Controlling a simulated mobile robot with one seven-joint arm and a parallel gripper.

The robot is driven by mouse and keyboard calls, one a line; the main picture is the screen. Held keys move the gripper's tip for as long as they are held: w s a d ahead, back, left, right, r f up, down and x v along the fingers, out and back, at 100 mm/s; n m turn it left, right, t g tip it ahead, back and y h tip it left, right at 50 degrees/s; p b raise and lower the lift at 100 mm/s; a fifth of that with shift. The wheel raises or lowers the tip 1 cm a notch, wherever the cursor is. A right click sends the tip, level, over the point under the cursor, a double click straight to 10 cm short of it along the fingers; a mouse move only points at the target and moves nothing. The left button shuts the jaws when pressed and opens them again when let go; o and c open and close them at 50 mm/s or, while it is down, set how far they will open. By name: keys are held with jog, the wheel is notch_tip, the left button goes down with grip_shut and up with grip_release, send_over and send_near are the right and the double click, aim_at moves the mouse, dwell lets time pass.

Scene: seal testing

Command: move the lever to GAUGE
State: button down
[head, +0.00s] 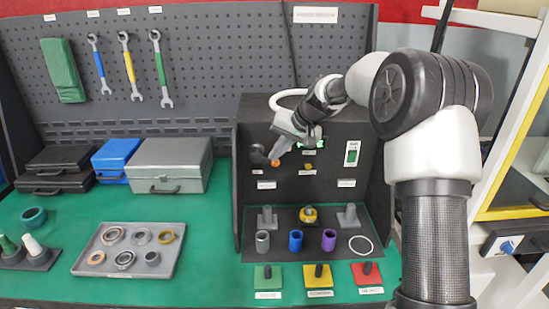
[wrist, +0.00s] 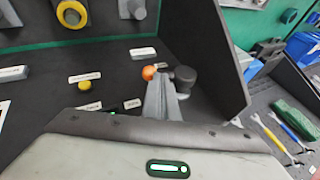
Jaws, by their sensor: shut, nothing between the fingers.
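The lever has an orange knob (head: 275,162) and a dark round hub (head: 258,154) on the left of the black test panel (head: 330,135). The knob sits to the right of the hub. In the wrist view, which is turned over, the orange knob (wrist: 149,72) is left of the dark hub (wrist: 185,76). My gripper (head: 279,151) is shut and empty, with its fingertips right at the knob. The fingers (wrist: 158,88) overlap the lever between knob and hub, so I cannot tell whether they touch. Small white labels around the lever are too small to read.
A yellow button (head: 308,166) and a green-lit display (head: 352,153) are right of the lever. Posts with rings and colored sleeves stand below. A grey tray (head: 90,262) of rings and tool cases (head: 170,165) lie left. The panel's side wall (wrist: 215,60) is close to the hub.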

aim_at(276, 165)
jog(key=f+y+b, duration=0.1)
jog(key=b, duration=0.1)
jog(key=f+y+b, duration=0.1)
jog(key=b, duration=0.1)
jog(key=f+y+b, duration=0.1)
jog(key=shift+w+d+f+m+y+b, duration=0.1)
jog(key=shift+d+f+m+y+b, duration=0.05)
jog(key=shift+d+m+y+b, duration=0.2)
jog(key=y+b, duration=0.1)
jog(key=b, duration=0.1)
jog(key=f+m+y+b, duration=0.1)
jog(key=shift+a+f+t+y+b, duration=0.1)
jog(key=shift+a+t+y+b, duration=0.05)
jog(key=shift+t+y+b, duration=0.2)
jog(key=shift+a+f+b, duration=0.1)
jog(key=shift+a+b, duration=0.05)
jog(key=shift+b, duration=0.25)
jog(key=shift+a+f+b, duration=0.75)
jog(key=shift+f+b, duration=0.2)
jog(key=shift+b, duration=0.25)
jog(key=shift+a+f, duration=0.1)
jog(key=shift+a, duration=0.05)
